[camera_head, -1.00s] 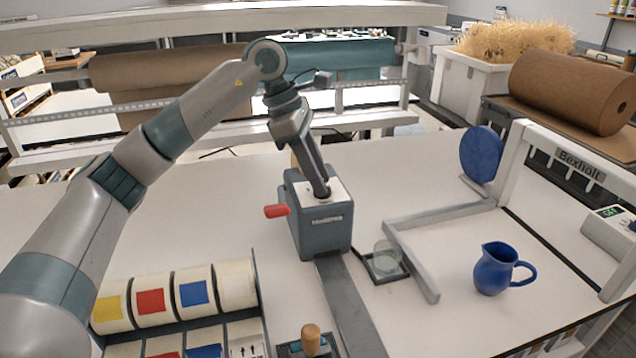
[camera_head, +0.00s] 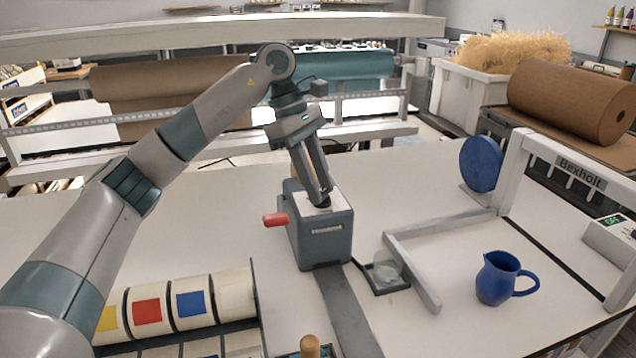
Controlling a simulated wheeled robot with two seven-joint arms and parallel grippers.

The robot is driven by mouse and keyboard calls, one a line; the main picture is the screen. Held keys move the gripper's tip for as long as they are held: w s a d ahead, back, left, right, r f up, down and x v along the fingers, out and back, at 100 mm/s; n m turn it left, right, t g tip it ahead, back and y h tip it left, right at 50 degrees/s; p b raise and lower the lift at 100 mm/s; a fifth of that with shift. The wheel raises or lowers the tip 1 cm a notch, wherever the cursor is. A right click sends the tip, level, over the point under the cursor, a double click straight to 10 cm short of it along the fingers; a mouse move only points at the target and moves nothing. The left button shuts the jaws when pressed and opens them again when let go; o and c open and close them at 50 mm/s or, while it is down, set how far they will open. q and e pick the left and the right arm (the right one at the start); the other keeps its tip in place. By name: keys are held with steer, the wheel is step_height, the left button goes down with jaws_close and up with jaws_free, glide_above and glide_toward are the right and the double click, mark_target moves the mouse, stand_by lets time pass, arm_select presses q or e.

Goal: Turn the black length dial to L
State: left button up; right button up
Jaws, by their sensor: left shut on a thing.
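The black length dial (camera_head: 321,206) sits on the pale top plate of a grey box-shaped machine (camera_head: 327,242) in the middle of the table. My left gripper (camera_head: 320,198) reaches down onto the dial from above, with its fingers shut on it. The fingers cover most of the dial, so its pointer and the letter marks around it cannot be read. My right gripper does not show.
A red handle (camera_head: 275,219) sticks out of the machine's left side. A grey strip (camera_head: 346,310) runs from the machine toward the front. A glass (camera_head: 388,266), a blue jug (camera_head: 501,279) and a white frame (camera_head: 440,232) stand to the right. Label rolls (camera_head: 190,303) lie front left.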

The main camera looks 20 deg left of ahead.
arm_select(q)
steer(key=o, duration=1)
steer(key=shift+o, duration=0.2)
steer(key=shift+a+r, duration=0.1)
steer(key=shift+r, duration=0.05)
steer(key=shift+r, duration=0.2)
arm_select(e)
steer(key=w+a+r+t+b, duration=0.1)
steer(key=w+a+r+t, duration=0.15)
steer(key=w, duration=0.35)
arm_select(q)
steer(key=s+v, duration=0.1)
steer(key=v, duration=1.5)
steer(key=shift+w+a+r+p, duration=0.25)
steer(key=shift+w+r+p, duration=0.1)
steer(key=shift+w, duration=0.2)
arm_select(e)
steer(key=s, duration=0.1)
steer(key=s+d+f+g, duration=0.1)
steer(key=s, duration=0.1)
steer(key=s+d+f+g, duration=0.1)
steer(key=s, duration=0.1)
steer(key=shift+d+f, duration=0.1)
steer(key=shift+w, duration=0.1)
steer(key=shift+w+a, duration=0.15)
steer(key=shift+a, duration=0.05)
